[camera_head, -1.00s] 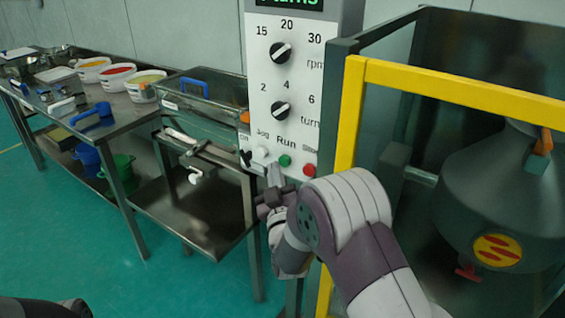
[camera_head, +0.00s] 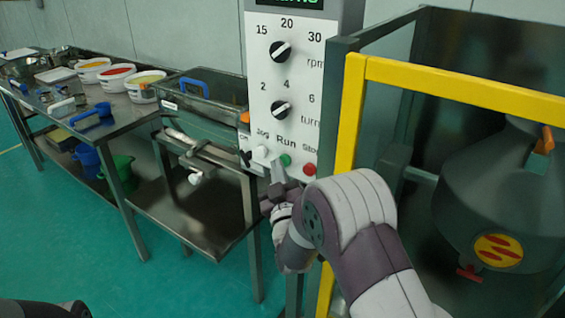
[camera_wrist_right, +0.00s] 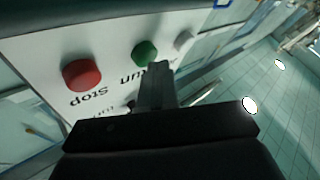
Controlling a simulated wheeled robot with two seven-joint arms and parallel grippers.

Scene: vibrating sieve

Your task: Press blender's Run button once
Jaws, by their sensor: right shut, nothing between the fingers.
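The green Run button (camera_head: 285,160) is on the white control panel (camera_head: 262,95), between the white Jog button (camera_head: 261,153) and the red Stop button (camera_head: 309,169). My right gripper (camera_head: 277,168) is shut and empty, its fingertips just below and left of the green button. In the right wrist view, the green button (camera_wrist_right: 144,53) shows just beyond and left of the shut fingertips (camera_wrist_right: 158,70), which partly cover the Run label. I cannot tell whether they touch the panel. The red button (camera_wrist_right: 82,75) is farther left. My left gripper is not in view.
A yellow-framed guard (camera_head: 350,125) stands right of the panel, with a grey drum (camera_head: 500,200) inside. Left of the panel are a metal table (camera_head: 125,118) with several tubs and a glass-sided box (camera_head: 205,105). Two round dials (camera_head: 280,110) are above the buttons.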

